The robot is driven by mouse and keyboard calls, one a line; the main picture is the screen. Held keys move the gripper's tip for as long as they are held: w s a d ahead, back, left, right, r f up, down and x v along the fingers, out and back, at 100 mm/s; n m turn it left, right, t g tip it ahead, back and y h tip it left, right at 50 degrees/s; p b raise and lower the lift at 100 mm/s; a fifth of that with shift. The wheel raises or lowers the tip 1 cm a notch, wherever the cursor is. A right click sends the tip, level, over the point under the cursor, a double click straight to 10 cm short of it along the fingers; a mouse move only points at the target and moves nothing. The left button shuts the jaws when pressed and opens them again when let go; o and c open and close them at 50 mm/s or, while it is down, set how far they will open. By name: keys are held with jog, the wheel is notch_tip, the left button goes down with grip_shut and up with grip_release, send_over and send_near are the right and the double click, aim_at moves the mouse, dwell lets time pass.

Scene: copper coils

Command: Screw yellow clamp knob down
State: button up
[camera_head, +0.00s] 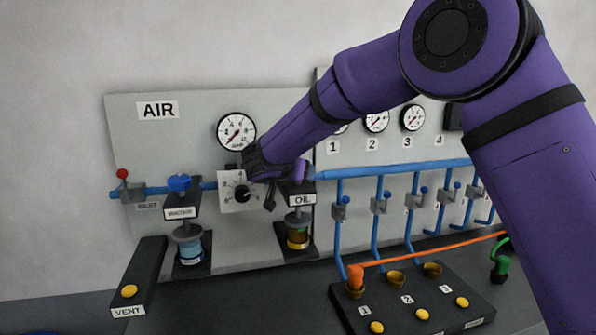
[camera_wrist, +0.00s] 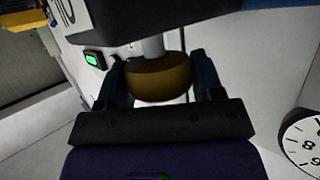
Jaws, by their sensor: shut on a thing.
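In the wrist view, a round dark-yellow knob (camera_wrist: 158,80) sits on a pale stem (camera_wrist: 152,46) under a dark body. The two dark fingers of my gripper (camera_wrist: 160,68) stand on either side of the knob and are shut on it. In the head view, my gripper (camera_head: 272,184) is at the wall panel, between the white dial plate (camera_head: 230,190) and the OIL unit (camera_head: 302,200). The held knob is not visible there, hidden by the arm and fingers.
A blue-knobbed unit (camera_head: 180,184) and the VENT box (camera_head: 135,280) are left of my gripper. Blue pipes with small valves (camera_head: 378,206) run to the right. A box with several yellow buttons (camera_head: 390,310) stands below. A green-lit switch (camera_wrist: 95,60) and gauge (camera_wrist: 303,143) show in the wrist view.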

jog(key=shift+f+m+g+h, duration=0.1)
jog(key=shift+m+g+h, duration=0.2)
jog(key=shift+m, duration=0.1)
jog(key=o, duration=0.9)
jog(key=v, duration=1)
jog(key=shift+s+a, duration=0.2)
jog(key=shift+s, duration=0.1)
